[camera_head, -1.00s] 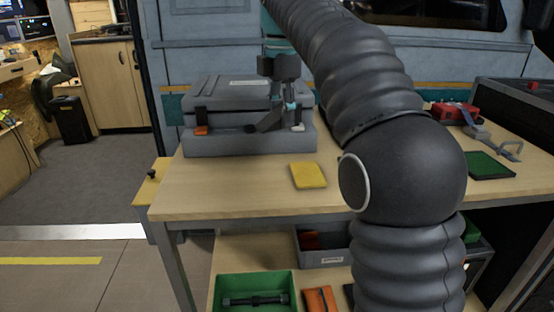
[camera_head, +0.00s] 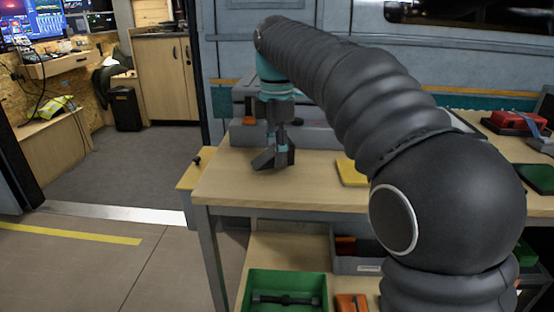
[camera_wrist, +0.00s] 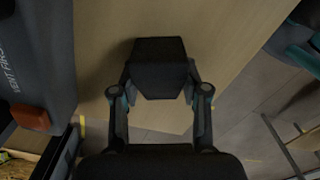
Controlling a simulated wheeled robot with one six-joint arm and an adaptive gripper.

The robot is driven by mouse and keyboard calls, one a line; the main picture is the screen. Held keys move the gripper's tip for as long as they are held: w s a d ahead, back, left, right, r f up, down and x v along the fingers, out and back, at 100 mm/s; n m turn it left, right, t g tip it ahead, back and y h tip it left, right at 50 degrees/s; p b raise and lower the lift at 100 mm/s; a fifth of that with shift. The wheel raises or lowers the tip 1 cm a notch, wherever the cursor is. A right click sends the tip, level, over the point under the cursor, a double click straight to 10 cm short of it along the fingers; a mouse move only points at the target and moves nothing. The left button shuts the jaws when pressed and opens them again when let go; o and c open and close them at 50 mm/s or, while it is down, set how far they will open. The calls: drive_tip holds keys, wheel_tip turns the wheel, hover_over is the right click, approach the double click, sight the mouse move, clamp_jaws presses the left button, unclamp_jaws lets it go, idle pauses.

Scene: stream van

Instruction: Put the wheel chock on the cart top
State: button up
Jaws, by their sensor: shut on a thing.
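The wheel chock is a dark grey wedge (camera_head: 264,159). My gripper (camera_head: 278,150) is shut on it, pointing down over the left part of the wooden bench top (camera_head: 235,190). In the wrist view the chock (camera_wrist: 158,68) sits between the two fingers (camera_wrist: 160,92), with its near face towards me and wood beyond it. I cannot tell whether the chock touches the wood. A smaller, lower yellowish wooden top (camera_head: 189,178) with a dark knob stands against the bench's left end; I cannot tell whether it is the cart top.
A grey case (camera_head: 312,136) stands behind my gripper, partly hidden by my arm; its side with an orange latch (camera_wrist: 30,116) is close at left in the wrist view. A yellow pad (camera_head: 350,172) lies to the right. Open floor (camera_head: 90,260) lies left of the bench.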

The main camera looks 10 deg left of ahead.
drive_tip(key=shift+f, duration=0.7)
drive_tip(key=shift+f, duration=0.15)
drive_tip(key=o, duration=1.3)
wheel_tip(320, 180, up, 12)
drive_tip(key=p, duration=0.3)
drive_tip(key=shift+d, duration=0.1)
